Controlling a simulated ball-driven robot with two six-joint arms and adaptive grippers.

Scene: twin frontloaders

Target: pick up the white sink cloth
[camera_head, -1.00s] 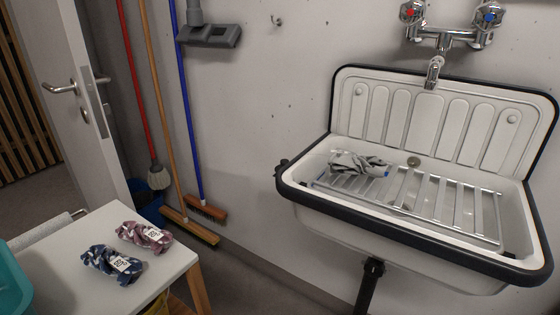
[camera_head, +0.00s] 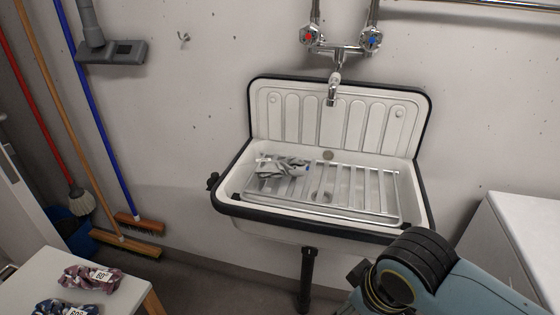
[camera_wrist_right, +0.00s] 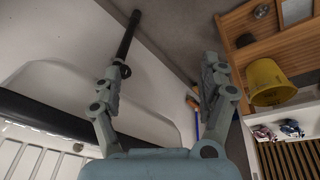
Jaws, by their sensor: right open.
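The white sink cloth (camera_head: 283,166) lies crumpled, white and grey, on the metal rack at the left of the sink (camera_head: 325,222) in the head view. My right arm comes in at the lower right of the head view, in front of the sink's right corner. My right gripper (camera_wrist_right: 165,85) shows in the right wrist view with its two fingers spread wide and nothing between them. It is beside the sink, apart from the cloth. The cloth is not seen in the wrist view. My left gripper is not in view.
A metal rack (camera_head: 375,194) covers the basin, below a tap (camera_head: 333,88). A white table (camera_head: 32,278) with two patterned cloths stands at lower left. Brooms (camera_head: 137,247) lean on the wall. A white cabinet (camera_head: 525,225) stands right of the sink. A yellow bucket (camera_wrist_right: 268,82) shows in the wrist view.

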